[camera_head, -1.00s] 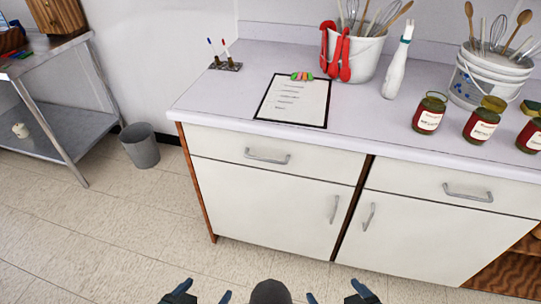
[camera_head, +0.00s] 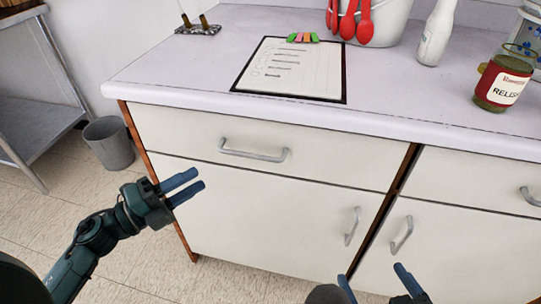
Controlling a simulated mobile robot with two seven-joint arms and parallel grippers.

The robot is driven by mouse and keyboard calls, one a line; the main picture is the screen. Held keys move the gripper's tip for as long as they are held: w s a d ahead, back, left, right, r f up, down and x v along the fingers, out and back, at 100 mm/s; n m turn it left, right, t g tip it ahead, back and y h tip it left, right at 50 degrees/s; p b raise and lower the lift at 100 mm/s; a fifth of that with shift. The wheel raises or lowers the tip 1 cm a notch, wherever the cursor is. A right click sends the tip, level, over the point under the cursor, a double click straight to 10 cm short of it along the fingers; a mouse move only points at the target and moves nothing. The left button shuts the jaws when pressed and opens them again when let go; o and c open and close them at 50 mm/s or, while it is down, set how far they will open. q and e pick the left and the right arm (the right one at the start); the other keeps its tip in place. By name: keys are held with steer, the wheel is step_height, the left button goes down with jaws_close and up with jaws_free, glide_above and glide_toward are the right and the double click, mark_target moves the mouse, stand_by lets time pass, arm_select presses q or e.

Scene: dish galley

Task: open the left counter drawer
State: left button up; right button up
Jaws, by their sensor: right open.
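The left counter drawer (camera_head: 330,158) is a white front under the countertop, and it is shut. Its grey bar handle (camera_head: 253,151) is fixed at the middle of the front. My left gripper (camera_head: 191,184) is open and empty. In the picture it is below and left of the handle, apart from it, with its blue fingers pointing right. My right gripper (camera_head: 376,277) is at the bottom edge, open with its two blue fingers apart, in front of the lower cabinet doors. Most of my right arm is out of view.
The countertop (camera_head: 190,75) holds a clipboard (camera_head: 293,70), a white bucket (camera_head: 385,22) with red utensils, a white bottle (camera_head: 437,32) and a relish jar (camera_head: 503,82). A grey bin (camera_head: 109,143) and metal shelf (camera_head: 40,122) stand at left. Cabinet door handles (camera_head: 352,226) stick out below.

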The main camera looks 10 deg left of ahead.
mark_target(247, 156)
arm_select(q)
steer(key=shift+m+g+h, duration=0.3)
steer(key=shift+m+g, duration=0.1)
steer(key=shift+m, duration=0.2)
steer(key=x, duration=1.3)
steer(key=shift+w+d+f+p, duration=0.1)
steer(key=shift+w+f+p, duration=0.05)
steer(key=shift+w+p, duration=0.15)
steer(key=shift+c, duration=0.5)
steer(key=shift+s, duration=0.1)
jaws_close()
